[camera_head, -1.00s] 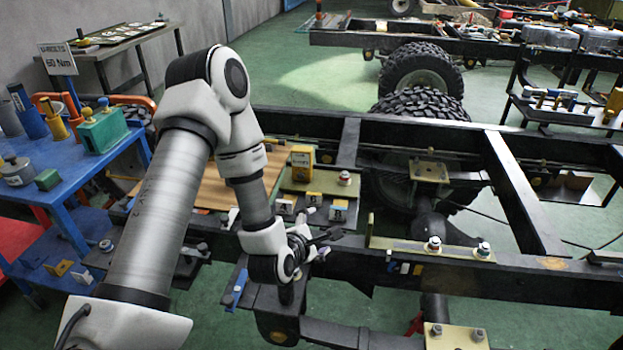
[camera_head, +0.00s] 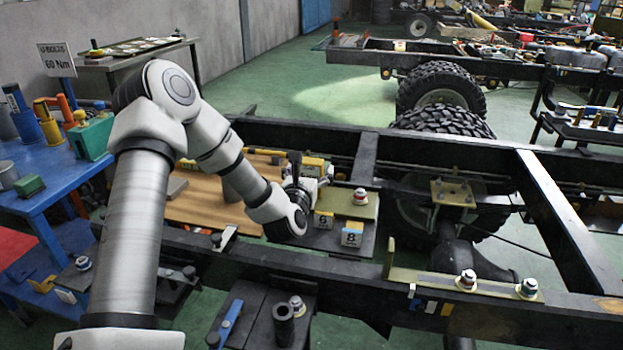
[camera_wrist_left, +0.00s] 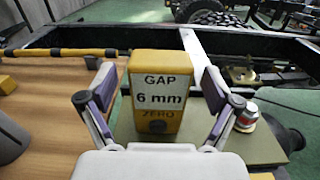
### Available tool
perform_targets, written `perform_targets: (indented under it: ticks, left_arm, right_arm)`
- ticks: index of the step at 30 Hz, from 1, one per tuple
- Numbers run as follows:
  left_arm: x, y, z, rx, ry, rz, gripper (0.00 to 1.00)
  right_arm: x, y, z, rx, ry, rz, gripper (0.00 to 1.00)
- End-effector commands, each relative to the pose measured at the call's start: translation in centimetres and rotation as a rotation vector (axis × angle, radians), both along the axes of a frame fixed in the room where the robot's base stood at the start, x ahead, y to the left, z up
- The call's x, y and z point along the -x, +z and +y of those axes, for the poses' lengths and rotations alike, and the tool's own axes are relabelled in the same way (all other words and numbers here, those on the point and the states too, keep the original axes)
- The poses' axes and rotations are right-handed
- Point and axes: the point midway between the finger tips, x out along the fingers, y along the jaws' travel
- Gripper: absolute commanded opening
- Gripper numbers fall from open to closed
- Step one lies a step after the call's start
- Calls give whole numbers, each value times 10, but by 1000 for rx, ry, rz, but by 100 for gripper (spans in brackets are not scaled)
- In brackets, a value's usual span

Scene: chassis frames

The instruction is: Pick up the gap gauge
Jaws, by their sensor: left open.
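The gap gauge is a yellow block with a white label reading "GAP 6 mm" and "ZERO" below it. In the left wrist view the gap gauge (camera_wrist_left: 157,66) stands upright in the middle. My left gripper (camera_wrist_left: 158,92) is open, with one finger on each side of it and visible room between finger and block. In the head view the gap gauge (camera_head: 313,166) shows beside my left gripper (camera_head: 303,172), partly hidden by it. My right gripper is in neither view.
An olive plate (camera_head: 368,208) with a bolt (camera_head: 360,196) lies right of the gauge. A wooden board (camera_head: 205,205) is to the left. Black chassis rails (camera_head: 460,160) run behind.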

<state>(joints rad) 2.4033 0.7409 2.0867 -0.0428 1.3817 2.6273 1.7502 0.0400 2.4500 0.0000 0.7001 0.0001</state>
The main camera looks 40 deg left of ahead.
Motion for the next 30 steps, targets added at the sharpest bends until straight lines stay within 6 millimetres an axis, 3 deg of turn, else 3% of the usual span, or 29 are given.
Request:
perform_targets:
  ticks: [2, 8, 11, 12, 20, 29, 30]
  left_arm:
    - [0, 0, 0, 0, 0, 0, 90]
    - [0, 0, 0, 0, 0, 0, 19]
    - [0, 0, 0, 0, 0, 0, 19]
    - [0, 0, 0, 0, 0, 0, 13]
    - [1, 3, 0, 0, 0, -1, 13]
    - [1, 39, 0, 1, 1, -5, 13]
    - [8, 37, -1, 5, 2, -1, 13]
  right_arm:
    - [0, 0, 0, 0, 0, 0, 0]
    - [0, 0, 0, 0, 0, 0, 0]
    - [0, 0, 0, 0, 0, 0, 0]
    - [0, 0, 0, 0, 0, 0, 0]
    - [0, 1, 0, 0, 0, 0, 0]
    - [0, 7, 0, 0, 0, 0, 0]
    - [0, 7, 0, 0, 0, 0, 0]
